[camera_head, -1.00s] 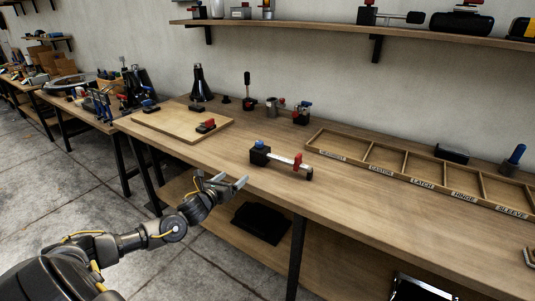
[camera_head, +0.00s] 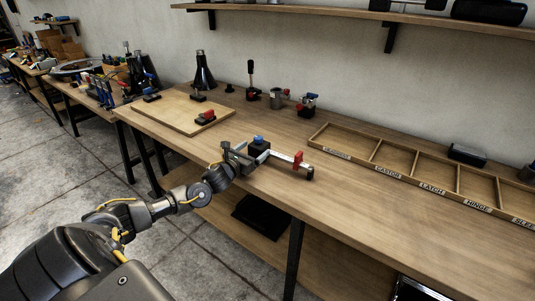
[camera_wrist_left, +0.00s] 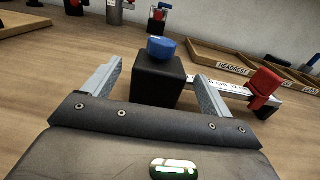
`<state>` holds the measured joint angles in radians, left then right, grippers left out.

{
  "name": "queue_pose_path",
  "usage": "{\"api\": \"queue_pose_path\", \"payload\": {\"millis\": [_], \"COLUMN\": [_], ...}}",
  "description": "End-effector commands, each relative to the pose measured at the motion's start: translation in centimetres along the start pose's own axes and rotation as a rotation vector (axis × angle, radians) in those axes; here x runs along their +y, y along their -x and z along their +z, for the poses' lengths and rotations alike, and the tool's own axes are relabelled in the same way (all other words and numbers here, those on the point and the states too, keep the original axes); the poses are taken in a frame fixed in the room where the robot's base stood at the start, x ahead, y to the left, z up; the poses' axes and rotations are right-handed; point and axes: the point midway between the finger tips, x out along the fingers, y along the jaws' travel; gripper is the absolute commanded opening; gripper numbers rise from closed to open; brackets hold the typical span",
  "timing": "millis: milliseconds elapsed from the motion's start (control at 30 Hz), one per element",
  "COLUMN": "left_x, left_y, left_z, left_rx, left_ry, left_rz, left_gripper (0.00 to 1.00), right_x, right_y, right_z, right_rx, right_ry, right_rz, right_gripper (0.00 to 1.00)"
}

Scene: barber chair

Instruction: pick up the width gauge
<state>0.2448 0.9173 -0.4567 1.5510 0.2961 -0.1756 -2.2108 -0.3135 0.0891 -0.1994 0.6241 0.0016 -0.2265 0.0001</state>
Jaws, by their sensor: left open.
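The width gauge lies on the workbench, with a black block and blue knob (camera_head: 259,145) at its left end, a pale scale bar (camera_head: 283,157) and a red slider (camera_head: 299,159) near its right end. My left gripper (camera_head: 252,155) is open at the gauge's left end. In the left wrist view the gauge's black block (camera_wrist_left: 159,79) stands between the two spread fingers, with no clear grip on it. The red slider (camera_wrist_left: 264,84) shows beyond the right finger there. My right gripper is not in view.
A wooden board (camera_head: 162,115) with small clamps lies to the left. A labelled compartment tray (camera_head: 385,171) lies to the right at the back. Several small tools stand along the wall. The bench front right of the gauge is clear.

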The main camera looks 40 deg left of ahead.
Motion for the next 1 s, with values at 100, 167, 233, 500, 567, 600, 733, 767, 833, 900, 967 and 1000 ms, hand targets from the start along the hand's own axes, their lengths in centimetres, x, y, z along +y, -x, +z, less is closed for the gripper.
{"api": "queue_pose_path", "payload": {"millis": [100,167,233,500,567,600,733,767,833,900,967,1000], "left_x": [-0.1,-0.2,-0.1,0.1,0.1,0.1,0.1,0.1,0.1,0.1,0.1,0.1], "left_y": [-0.6,-0.6,-0.9,-4.7,-5.2,-5.5,-5.8,-5.8,-5.8,-5.8,-5.8,-5.8], "left_z": [0.0,0.0,0.1,0.6,0.5,0.5,0.3,0.3,0.3,0.3,0.3,0.3], "left_rx": [0.001,0.001,0.000,-0.001,-0.001,0.000,0.002,0.002,0.002,0.001,0.001,0.001], "left_ry": [0.000,0.001,0.001,0.003,0.002,0.002,0.001,0.001,0.001,0.001,0.001,0.001], "left_rz": [-0.002,-0.003,-0.002,-0.001,-0.001,-0.002,-0.003,-0.003,-0.003,-0.003,-0.003,-0.004], "left_gripper": [0.85,0.85,0.85,0.85,0.85,0.85,0.85,0.85,0.85,0.83,0.75,0.70], "right_x": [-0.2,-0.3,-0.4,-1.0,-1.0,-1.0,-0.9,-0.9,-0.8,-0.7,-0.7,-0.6], "right_y": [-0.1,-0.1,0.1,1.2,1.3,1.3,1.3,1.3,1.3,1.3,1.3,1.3], "right_z": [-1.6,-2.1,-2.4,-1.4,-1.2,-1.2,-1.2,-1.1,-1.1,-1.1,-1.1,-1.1], "right_rx": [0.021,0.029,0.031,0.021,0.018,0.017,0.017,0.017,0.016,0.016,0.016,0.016], "right_ry": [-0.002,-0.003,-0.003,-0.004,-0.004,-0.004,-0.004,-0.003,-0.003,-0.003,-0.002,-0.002], "right_rz": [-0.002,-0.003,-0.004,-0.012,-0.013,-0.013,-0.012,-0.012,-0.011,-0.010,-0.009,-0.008], "right_gripper": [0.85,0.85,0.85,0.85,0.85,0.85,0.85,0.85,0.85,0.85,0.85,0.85]}}
